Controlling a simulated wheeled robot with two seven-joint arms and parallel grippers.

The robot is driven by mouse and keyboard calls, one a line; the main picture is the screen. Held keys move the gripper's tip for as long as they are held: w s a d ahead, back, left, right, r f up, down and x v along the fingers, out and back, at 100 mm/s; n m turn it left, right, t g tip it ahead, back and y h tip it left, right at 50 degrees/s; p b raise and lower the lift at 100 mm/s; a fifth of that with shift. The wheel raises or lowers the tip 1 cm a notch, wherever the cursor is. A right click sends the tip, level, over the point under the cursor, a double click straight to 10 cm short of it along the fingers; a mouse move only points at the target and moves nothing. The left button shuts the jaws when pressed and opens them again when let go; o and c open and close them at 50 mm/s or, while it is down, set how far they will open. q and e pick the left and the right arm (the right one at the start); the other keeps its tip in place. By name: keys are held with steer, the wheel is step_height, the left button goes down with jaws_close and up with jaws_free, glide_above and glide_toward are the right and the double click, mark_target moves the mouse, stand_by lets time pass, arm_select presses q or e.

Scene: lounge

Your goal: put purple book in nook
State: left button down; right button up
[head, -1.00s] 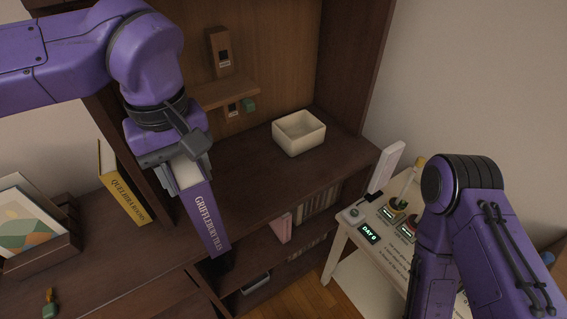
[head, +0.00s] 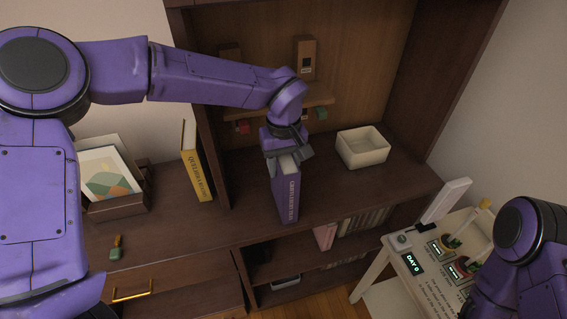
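The purple book (head: 286,195) is upright with its lettered spine facing me. My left gripper (head: 287,156) is shut on its top edge. The book is at the front of the nook, a recessed wooden compartment with a dark shelf board (head: 335,196); I cannot tell whether its bottom touches the board. My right arm is at the lower right; its gripper is not visible.
A cream box (head: 363,147) stands on the right of the nook board. A yellow book (head: 196,163) leans left of the divider. A picture holder (head: 112,188) is at the left, and a small table (head: 412,262) with a display at the right.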

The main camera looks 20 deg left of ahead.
arm_select(q)
steer(key=shift+w+f, duration=0.1)
steer(key=shift+w, duration=0.1)
steer(key=shift+s, duration=0.2)
steer(key=c, duration=0.5)
jaws_free()
steer(key=shift+f, duration=0.15)
step_height(320, 180, up, 8)
steer(key=shift+f, duration=0.1)
